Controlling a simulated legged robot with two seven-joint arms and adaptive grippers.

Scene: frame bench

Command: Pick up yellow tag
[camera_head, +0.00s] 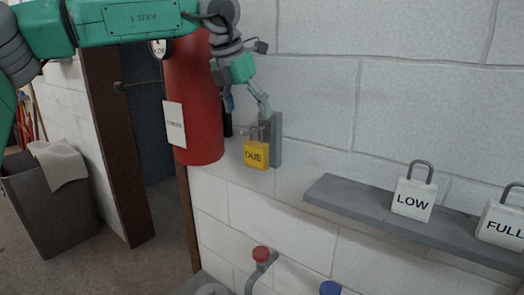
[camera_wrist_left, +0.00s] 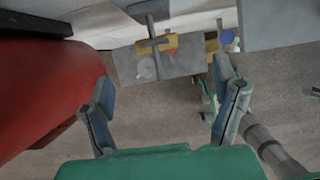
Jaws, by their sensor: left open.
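The yellow tag (camera_head: 256,155), lettered DUE, hangs by its shackle from a grey wall bracket (camera_head: 277,140). In the left wrist view the yellow tag (camera_wrist_left: 157,46) shows from above as a narrow yellow strip, near the top and between the directions of the two fingers. My left gripper (camera_head: 247,104) is above the tag, pointing down, with its fingers apart and nothing between them. In the left wrist view the open gripper (camera_wrist_left: 163,78) shows a clear gap to the tag. My right gripper is in neither view.
A red extinguisher (camera_head: 194,110) hangs close to the left of the tag and gripper. A grey shelf (camera_head: 345,200) to the right holds white tags LOW (camera_head: 413,195) and FULL (camera_head: 503,222). Below are pipes with a red cap (camera_head: 261,254) and a blue cap (camera_head: 330,288).

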